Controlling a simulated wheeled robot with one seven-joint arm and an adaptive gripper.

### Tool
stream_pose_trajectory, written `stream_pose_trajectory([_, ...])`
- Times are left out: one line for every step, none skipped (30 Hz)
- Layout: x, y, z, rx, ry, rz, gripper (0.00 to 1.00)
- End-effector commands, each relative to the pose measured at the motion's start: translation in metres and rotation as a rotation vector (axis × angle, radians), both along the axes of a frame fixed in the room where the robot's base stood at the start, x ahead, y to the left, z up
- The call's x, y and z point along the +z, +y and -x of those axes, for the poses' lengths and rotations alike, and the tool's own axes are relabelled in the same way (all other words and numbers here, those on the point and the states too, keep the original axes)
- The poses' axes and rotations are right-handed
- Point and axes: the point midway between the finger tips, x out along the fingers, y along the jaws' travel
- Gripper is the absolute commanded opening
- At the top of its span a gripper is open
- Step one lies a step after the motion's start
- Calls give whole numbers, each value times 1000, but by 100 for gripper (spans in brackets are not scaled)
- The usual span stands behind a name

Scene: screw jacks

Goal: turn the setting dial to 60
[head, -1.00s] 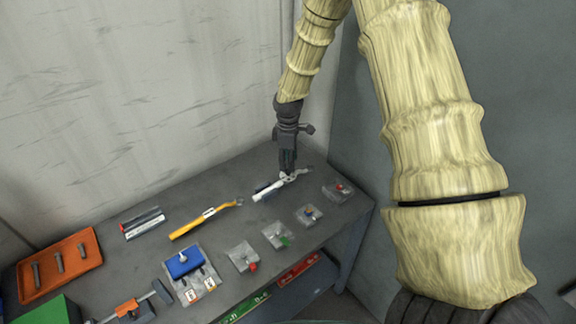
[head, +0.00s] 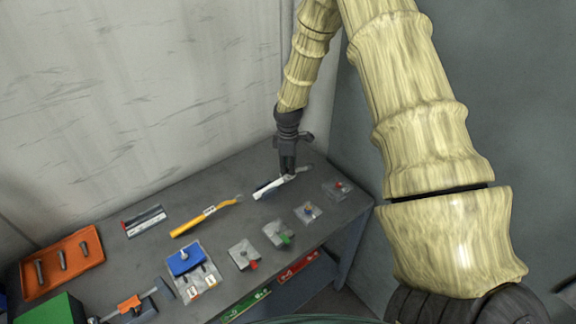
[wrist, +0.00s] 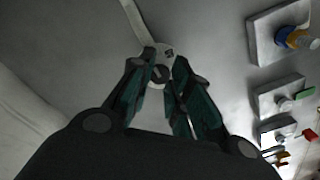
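A slim tool with a white handle (head: 269,188) and a grey head lies at the back right of the bench. In the wrist view its pale handle (wrist: 133,20) runs up from a round grey head (wrist: 155,76) with a dark centre. My gripper (head: 288,172) points down over the head end and hides part of it. In the wrist view my gripper (wrist: 163,62) has its fingers apart, one at each side of the round head; I cannot tell whether they touch it. No dial numbers are readable.
A yellow-handled tool (head: 203,218) lies to the left. Several small plates with coloured knobs, such as the green one (head: 280,236), line the front. A blue block (head: 186,259) and an orange tray (head: 88,244) are further left. A wall stands behind the bench.

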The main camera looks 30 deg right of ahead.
Motion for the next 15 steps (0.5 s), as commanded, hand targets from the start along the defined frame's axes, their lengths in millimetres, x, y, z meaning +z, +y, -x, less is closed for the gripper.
stream_pose_trajectory([0, 0, 0, 0, 0, 0, 0])
stream_pose_trajectory([0, 0, 0, 0, 0, 0, 0])
stream_pose_trajectory([0, 0, 0, 0, 0, 0, 0])
stream_pose_trajectory([0, 0, 0, 0, 0, 0, 0])
stream_pose_trajectory([0, 0, 0, -1, 0, 0, 0])
stream_pose_trajectory([0, 0, 0, -2, 0, 0, 0])
stream_pose_trajectory([0, 0, 0, -4, 0, 0, 0])
stream_pose_trajectory([0, 0, 0, -7, 0, 0, 0])
stream_pose_trajectory([0, 0, 0, -14, 0, 0, 0])
stream_pose_trajectory([0, 0, 0, -20, 0, 0, 0])
stream_pose_trajectory([0, 0, 0, -27, 0, 0, 0])
stream_pose_trajectory([0, 0, 0, -39, -1, 1, 0])
stream_pose_trajectory([0, 0, 0, -51, 0, 0, 0])
stream_pose_trajectory([0, 0, 0, -64, -1, 1, 0])
stream_pose_trajectory([0, 0, 0, -83, -1, 1, 0])
